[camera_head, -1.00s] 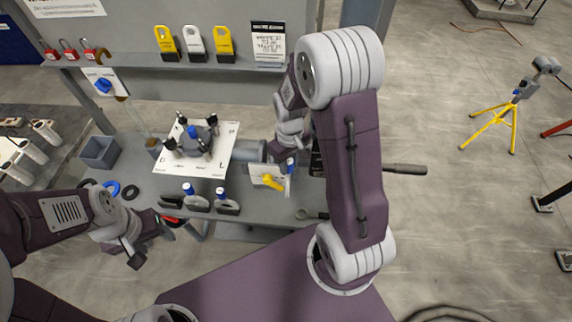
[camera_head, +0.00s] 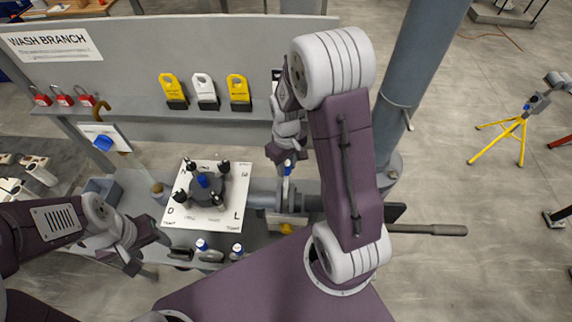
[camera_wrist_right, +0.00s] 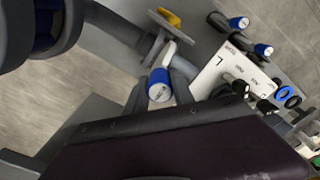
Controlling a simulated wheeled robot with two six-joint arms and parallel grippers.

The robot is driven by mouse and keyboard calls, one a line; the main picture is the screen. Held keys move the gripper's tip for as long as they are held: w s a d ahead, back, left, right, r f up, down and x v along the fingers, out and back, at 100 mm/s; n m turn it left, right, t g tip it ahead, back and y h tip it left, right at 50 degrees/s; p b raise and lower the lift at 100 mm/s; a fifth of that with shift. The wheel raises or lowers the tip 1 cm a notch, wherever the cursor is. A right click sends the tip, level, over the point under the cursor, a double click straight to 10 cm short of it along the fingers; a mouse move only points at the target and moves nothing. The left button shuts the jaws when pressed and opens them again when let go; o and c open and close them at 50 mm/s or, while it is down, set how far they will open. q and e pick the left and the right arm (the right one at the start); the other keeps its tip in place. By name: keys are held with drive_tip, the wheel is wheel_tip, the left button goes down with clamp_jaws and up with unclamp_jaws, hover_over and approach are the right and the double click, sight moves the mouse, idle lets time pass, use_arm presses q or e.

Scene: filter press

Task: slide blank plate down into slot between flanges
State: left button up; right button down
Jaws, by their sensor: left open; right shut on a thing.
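My right gripper (camera_head: 287,160) is shut on a blue-and-white handle (camera_head: 288,169), likely the blank plate's. The handle also shows in the right wrist view (camera_wrist_right: 160,86), between the fingers, with a pale shaft beyond it. In the head view the pale shaft points down toward the grey pipe's flanges (camera_head: 283,199). The lower end is hard to make out, so I cannot tell whether it is in the slot. My left gripper (camera_head: 146,252) is open and empty at the bench's front left, away from the flanges.
A white board with dark knobs (camera_head: 175,220) lies left of the flanges. Blue-capped items (camera_head: 202,245) stand in front of it. A yellow handle (camera_wrist_right: 168,17) is near the pipe. A tall column (camera_head: 415,80) and a long bar (camera_head: 430,230) are at right.

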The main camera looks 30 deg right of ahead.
drive_tip(key=f+b, duration=0.2)
drive_tip(key=w+f+b, duration=0.1)
drive_tip(key=f+b, duration=0.1)
drive_tip(key=f, duration=0.1)
drive_tip(key=shift+a, duration=0.1)
drive_tip(key=shift+s+f, duration=0.1)
drive_tip(key=shift+f, duration=0.25)
use_arm(q)
wheel_tip(320, 180, down, 14)
drive_tip(key=w+b, duration=0.1)
drive_tip(key=b, duration=0.7)
drive_tip(key=shift+w+r+b, duration=0.2)
drive_tip(key=shift+w+b, duration=0.2)
use_arm(e)
wheel_tip(320, 180, down, 10)
drive_tip(key=shift+w, duration=0.4)
drive_tip(key=shift+f, duration=0.1)
